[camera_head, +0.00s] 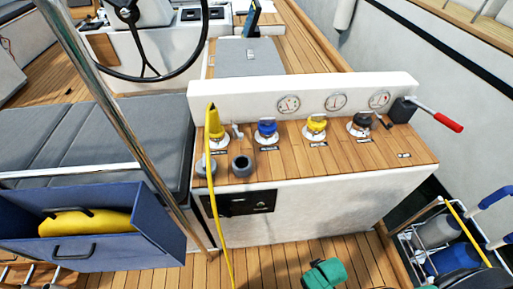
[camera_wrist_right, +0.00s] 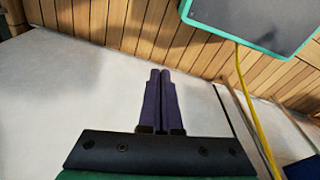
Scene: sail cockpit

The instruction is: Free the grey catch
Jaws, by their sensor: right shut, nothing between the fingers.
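A small grey fitting (camera_head: 238,131), which may be the grey catch, stands beside the yellow winch (camera_head: 216,135) on the wooden console top. It is too small to tell its state. A yellow line (camera_head: 221,216) runs from this winch over the console's front edge and downward. My right gripper (camera_wrist_right: 161,102) shows in the right wrist view, its dark purple fingers together and empty before a pale surface. In the head view a green part, likely my right wrist, is at the bottom, low in front of the console and well away from the fitting. My left gripper is not in view.
The console also carries a blue winch (camera_head: 266,131), another yellow winch (camera_head: 316,127), a black winch (camera_head: 361,124), two grey cylinders and a red-handled lever (camera_head: 447,122). A steel rail (camera_head: 115,108) and an open blue drawer (camera_head: 92,250) are at left. Bottles stand at right.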

